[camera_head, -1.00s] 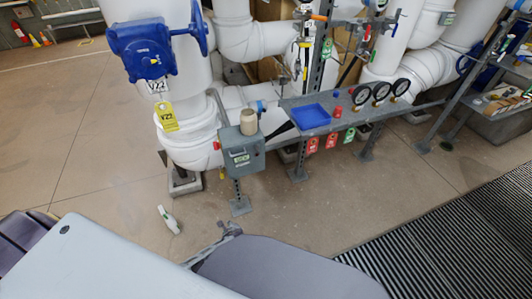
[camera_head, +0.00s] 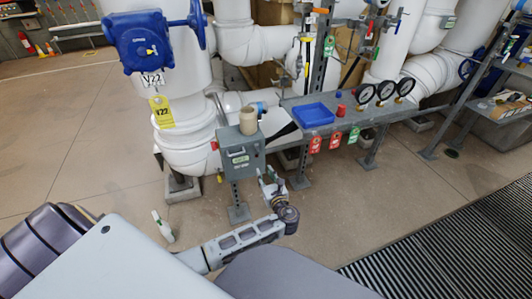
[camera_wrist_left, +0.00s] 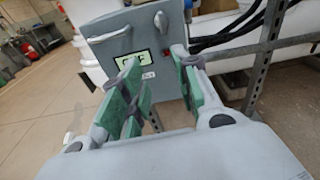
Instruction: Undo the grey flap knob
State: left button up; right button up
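The grey flap knob (camera_wrist_left: 160,20) is a small, pale lever-like piece on the front of a grey box (camera_wrist_left: 118,18), right of a pale bar handle (camera_wrist_left: 109,35). A lit display reading OFF (camera_wrist_left: 132,58) sits below it. The box also shows in the head view (camera_head: 239,168), on a post; I cannot pick out the knob there. My left gripper (camera_wrist_left: 158,62) is open and empty, its green-padded fingers pointing at the box, below and short of the knob. In the head view my left gripper (camera_head: 268,182) is just right of the box's lower part. My right gripper is not in view.
A shelf right of the box holds a blue tray (camera_head: 313,115) and several gauges (camera_head: 364,93). Large white pipes (camera_head: 188,150) and a blue valve body (camera_head: 138,40) stand behind and left. A white and green object (camera_head: 163,227) is on the floor. Dark hoses (camera_wrist_left: 235,28) run right of the box.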

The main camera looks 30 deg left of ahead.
aim_at(258, 147)
pick_arm(q)
jog(key=shift+m+t+y, duration=0.3)
jog(key=shift+t+y, duration=0.1)
jog(key=shift+y, duration=0.1)
jog(key=r, duration=0.1)
jog(key=d+r, duration=0.1)
jog(key=r, duration=0.2)
jog(key=shift+w+d+b, duration=0.15)
jog(key=shift+d+b, duration=0.2)
jog(key=shift+d, duration=0.05)
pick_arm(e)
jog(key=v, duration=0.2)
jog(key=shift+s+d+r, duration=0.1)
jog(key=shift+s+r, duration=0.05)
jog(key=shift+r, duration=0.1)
pick_arm(q)
jog(key=shift+w+a, duration=0.1)
jog(key=b+x, duration=0.3)
jog(key=x, duration=0.8)
jog(key=shift+w+a+f, duration=0.15)
jog(key=shift+a, duration=0.05)
jog(key=shift+w+a, duration=0.25)
jog(key=shift+a, duration=0.05)
jog(key=shift+w+a+b, duration=0.3)
jog(key=shift+w+a, duration=0.15)
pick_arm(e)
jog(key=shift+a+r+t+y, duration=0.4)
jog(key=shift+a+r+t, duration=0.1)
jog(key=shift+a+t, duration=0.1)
